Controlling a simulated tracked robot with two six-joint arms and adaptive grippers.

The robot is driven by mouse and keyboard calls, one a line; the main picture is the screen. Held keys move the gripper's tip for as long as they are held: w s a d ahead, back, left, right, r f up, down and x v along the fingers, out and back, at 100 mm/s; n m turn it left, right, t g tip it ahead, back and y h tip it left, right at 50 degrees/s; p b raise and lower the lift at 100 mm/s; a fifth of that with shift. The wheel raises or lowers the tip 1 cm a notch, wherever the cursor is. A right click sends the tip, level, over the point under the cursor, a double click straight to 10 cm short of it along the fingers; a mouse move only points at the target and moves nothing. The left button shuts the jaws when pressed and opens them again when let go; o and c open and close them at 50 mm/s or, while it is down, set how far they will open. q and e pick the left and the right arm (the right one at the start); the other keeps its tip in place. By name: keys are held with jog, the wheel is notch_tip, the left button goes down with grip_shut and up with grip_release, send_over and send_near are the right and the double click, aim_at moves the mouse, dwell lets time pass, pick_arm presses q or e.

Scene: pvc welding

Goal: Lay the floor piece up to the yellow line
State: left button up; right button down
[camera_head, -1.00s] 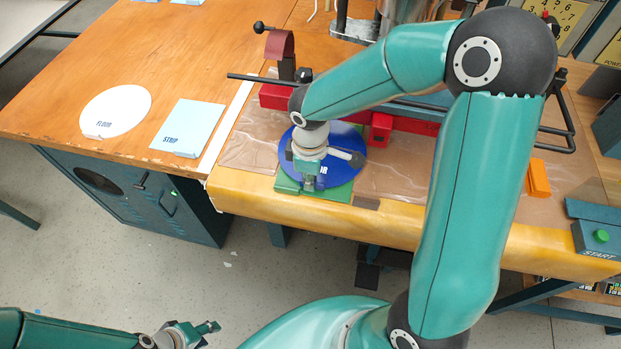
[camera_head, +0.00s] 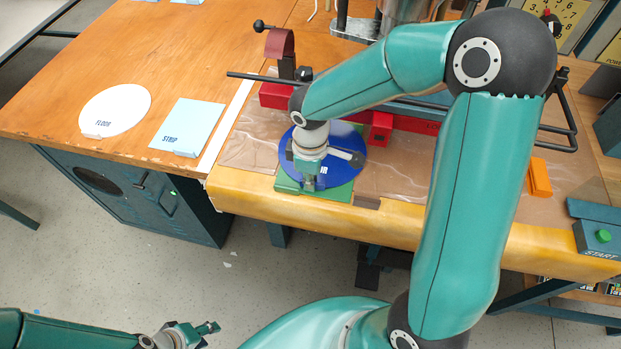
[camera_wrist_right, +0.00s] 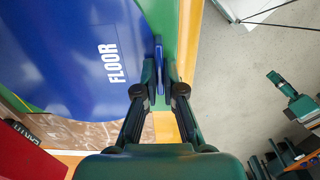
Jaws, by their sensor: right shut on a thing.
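The floor piece (camera_head: 345,167) is a round blue disc lettered FLOOR. It lies on a green plate (camera_head: 338,190) near the table's front edge, and its lettering also shows in the right wrist view (camera_wrist_right: 70,50). My right gripper (camera_head: 308,184) is over the disc's front side. In the wrist view its fingers (camera_wrist_right: 160,92) are shut on a small upright blue tab at the disc's rim. My left gripper (camera_head: 208,330) is away from the table, low at the left.
A white round pad marked FLOOR (camera_head: 115,108) and a light blue pad marked STRIP (camera_head: 188,126) lie to the left. A red bar (camera_head: 415,125) and red block (camera_head: 381,126) stand behind the disc. An orange block (camera_head: 539,178) and a START button box (camera_head: 597,238) are at the right.

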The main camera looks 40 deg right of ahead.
jog(key=c, duration=1.2)
grip_release()
jog(key=shift+s+a+r+p, duration=0.15)
jog(key=shift+r+p, duration=0.25)
jog(key=shift+r, duration=0.2)
jog(key=shift+s+a+r+p, duration=0.1)
jog(key=shift+r+p, duration=0.35)
jog(key=shift+r, duration=0.15)
jog(key=shift+s+a+r+p, duration=0.15)
jog(key=shift+r+p, duration=0.25)
jog(key=shift+r, duration=0.2)
jog(key=s+a+r, duration=0.3)
jog(key=s+a, duration=0.2)
jog(key=a, duration=0.1)
